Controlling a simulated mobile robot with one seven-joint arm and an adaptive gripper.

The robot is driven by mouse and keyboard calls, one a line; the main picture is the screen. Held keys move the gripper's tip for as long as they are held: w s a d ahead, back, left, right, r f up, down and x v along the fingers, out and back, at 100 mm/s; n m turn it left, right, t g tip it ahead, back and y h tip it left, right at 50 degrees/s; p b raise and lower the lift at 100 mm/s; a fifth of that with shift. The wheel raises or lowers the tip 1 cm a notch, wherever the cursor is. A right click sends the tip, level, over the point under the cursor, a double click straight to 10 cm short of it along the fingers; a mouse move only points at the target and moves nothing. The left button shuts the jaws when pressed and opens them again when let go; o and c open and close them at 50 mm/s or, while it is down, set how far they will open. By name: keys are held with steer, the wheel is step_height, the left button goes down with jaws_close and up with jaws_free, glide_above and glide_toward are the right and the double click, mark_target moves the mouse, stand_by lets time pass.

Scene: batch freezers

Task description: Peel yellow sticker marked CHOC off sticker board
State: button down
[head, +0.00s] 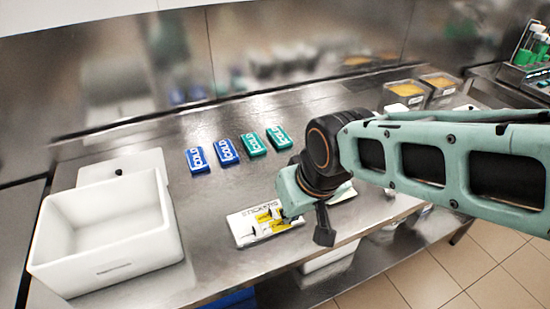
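The white sticker board (238,224) lies flat near the front edge of the steel counter, with dark lettering along its far side. Yellow stickers (267,216) show on its right half. Their print is too small to read, so I cannot tell which is marked CHOC. My gripper (302,224) points down at the right end of the board and hides part of it. I cannot tell whether it touches the board, how far its fingers are apart, or whether anything is between them.
Two blue blocks (226,151) and two green blocks (253,145) stand in a row behind the board. A white tub (107,264) is at the left. Clear containers with orange contents (407,90) stand at the back right. The counter between tub and board is clear.

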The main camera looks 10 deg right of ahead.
steer(key=shift+r+p, duration=1.6)
steer(key=shift+r, duration=0.6)
